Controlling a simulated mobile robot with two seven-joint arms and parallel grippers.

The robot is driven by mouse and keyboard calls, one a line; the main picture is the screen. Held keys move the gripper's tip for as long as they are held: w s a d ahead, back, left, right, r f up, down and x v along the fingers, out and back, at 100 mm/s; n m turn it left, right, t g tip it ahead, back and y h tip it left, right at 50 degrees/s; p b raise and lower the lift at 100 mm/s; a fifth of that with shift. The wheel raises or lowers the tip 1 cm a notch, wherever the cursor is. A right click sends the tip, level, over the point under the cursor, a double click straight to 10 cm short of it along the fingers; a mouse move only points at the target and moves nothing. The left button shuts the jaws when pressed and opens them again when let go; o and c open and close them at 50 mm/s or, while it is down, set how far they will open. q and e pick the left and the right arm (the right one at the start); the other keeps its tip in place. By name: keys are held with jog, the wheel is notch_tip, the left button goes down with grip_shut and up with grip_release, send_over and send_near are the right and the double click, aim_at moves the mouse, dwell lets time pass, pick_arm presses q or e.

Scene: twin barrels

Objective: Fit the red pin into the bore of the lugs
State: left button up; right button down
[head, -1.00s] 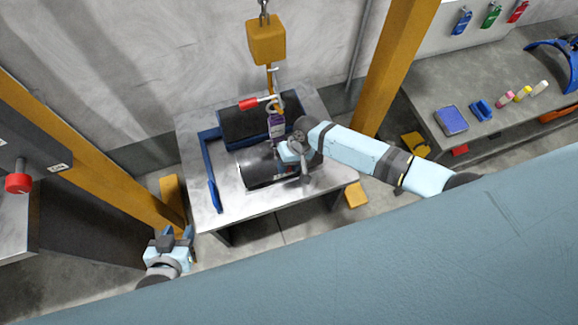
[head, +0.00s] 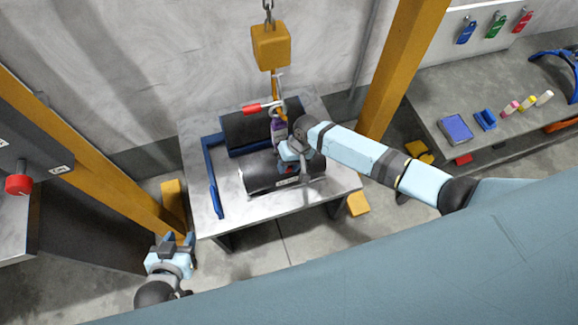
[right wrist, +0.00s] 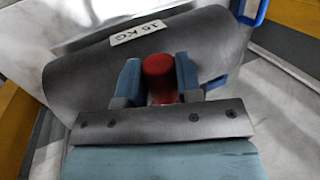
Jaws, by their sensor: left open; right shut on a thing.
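My right gripper (head: 290,167) is over the front dark barrel on the table. In the right wrist view its two blue fingers (right wrist: 158,80) are shut on a red cylinder, apparently the red pin (right wrist: 160,78). The rest of the pin is hidden. Behind it lies the front barrel (right wrist: 80,78) with a "15 KG" label (right wrist: 138,34). A purple piece (head: 279,131) hangs below the hoist just behind the gripper. The lugs and their bore cannot be made out. My left gripper (head: 178,239) is open and empty, left of the table's front corner.
A yellow hoist block (head: 270,46) hangs on a chain over the back barrel (head: 238,130). A red-handled part (head: 257,108) sticks out left beneath it. A blue rail (head: 213,180) edges the table (head: 235,216). Yellow posts stand on both sides. A side bench (head: 430,92) is at right.

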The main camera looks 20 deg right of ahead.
jog(key=c, duration=0.7)
grip_release()
jog(key=p+v, duration=0.1)
jog(key=v, duration=1.3)
jog(key=shift+f, duration=0.1)
